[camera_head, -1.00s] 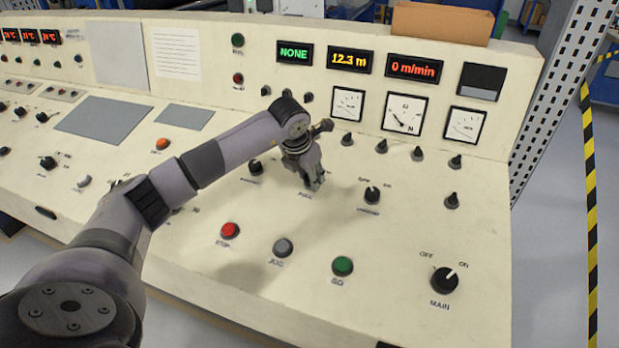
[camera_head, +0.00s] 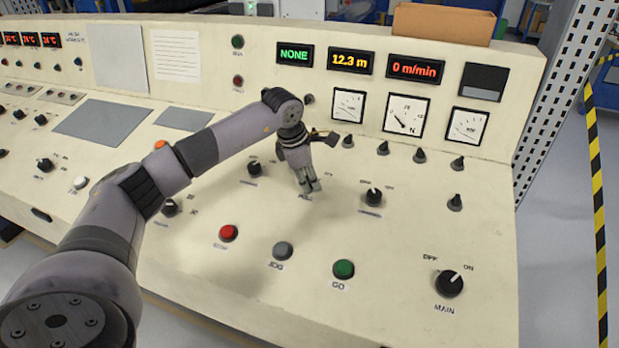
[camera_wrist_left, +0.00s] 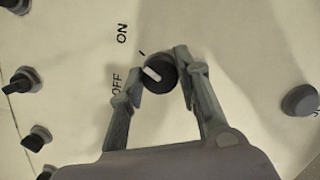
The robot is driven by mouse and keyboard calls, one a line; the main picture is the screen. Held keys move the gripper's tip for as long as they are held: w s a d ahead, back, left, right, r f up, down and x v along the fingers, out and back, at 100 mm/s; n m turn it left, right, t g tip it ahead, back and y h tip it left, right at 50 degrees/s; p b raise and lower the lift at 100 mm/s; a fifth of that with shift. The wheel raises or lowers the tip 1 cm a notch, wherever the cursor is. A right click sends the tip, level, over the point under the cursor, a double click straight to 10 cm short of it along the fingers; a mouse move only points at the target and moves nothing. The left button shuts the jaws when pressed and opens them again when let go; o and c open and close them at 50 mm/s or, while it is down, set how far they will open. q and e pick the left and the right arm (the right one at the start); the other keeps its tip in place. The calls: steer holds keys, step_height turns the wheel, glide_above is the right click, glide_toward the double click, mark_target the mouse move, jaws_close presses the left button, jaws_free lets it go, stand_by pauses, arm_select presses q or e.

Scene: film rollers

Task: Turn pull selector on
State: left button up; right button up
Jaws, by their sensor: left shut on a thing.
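The pull selector (camera_wrist_left: 158,74) is a round black knob with a white pointer line, seen in the left wrist view with its ON and OFF labels printed beside it. The pointer is aimed up-left in that view, roughly toward the OFF side. My left gripper (camera_wrist_left: 160,72) has one fingertip on each side of the knob and is shut on it. In the head view my left gripper (camera_head: 308,187) points down at the panel, and its fingers hide the selector. My right gripper is in neither view.
The sloped cream console (camera_head: 420,235) carries neighbouring black knobs, one to the right (camera_head: 373,197) and one to the left (camera_head: 254,168). Red (camera_head: 228,232), grey (camera_head: 283,250) and green (camera_head: 343,268) buttons sit in front. The MAIN knob (camera_head: 449,284) is at front right.

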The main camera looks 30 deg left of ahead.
arm_select(q)
steer(key=shift+r+m, duration=0.1)
steer(key=shift+m, duration=0.3)
steer(key=o, duration=1.1)
steer(key=shift+o, duration=0.2)
steer(key=v, duration=1.2)
steer(key=shift+w+a, duration=0.1)
